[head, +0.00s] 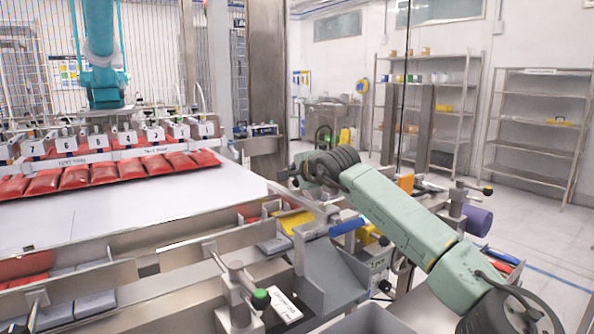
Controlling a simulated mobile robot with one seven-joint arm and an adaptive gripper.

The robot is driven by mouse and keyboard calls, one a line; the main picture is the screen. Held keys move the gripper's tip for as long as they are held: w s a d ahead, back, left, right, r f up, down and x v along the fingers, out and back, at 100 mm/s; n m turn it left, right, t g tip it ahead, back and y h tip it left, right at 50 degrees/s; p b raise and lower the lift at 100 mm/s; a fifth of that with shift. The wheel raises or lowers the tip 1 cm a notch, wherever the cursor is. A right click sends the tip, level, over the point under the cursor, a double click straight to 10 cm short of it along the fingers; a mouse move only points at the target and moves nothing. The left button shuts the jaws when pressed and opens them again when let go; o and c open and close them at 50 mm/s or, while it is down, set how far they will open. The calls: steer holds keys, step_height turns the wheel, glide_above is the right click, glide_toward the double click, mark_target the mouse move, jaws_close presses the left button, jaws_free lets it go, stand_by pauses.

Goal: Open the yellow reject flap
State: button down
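A flat yellow panel (293,221), which looks like the reject flap, sits between steel rails at the near right corner of the white belt. I cannot tell whether it is open or closed. A smaller yellow part (367,235) shows to its right, partly hidden by my arm and a blue cylinder (347,226). My pale green arm reaches in from the lower right. Its dark end, with my gripper (290,178), is above and beyond the yellow panel, apart from it in the picture. The fingers are too small and dark to read.
A white belt (150,208) fills the left, with red bags (75,177) under a numbered picker head (110,145). Steel rails and a green-knobbed clamp (260,299) stand in front. A grey chute (328,275) lies below the panel. A steel post (266,75) rises behind.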

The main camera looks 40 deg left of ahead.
steer(key=shift+w+a+f+p, duration=0.1)
steer(key=shift+a+f+p, duration=0.3)
steer(key=shift+f, duration=0.1)
steer(key=shift+w+a+f+g+h+p, duration=0.1)
steer(key=shift+a+f+g+h+p, duration=0.1)
steer(key=shift+f+g+h+p, duration=0.25)
stand_by(1.6)
steer(key=s+r, duration=0.3)
steer(key=r, duration=1)
steer(key=shift+d+r+p, duration=0.15)
steer(key=shift+r+p, duration=0.15)
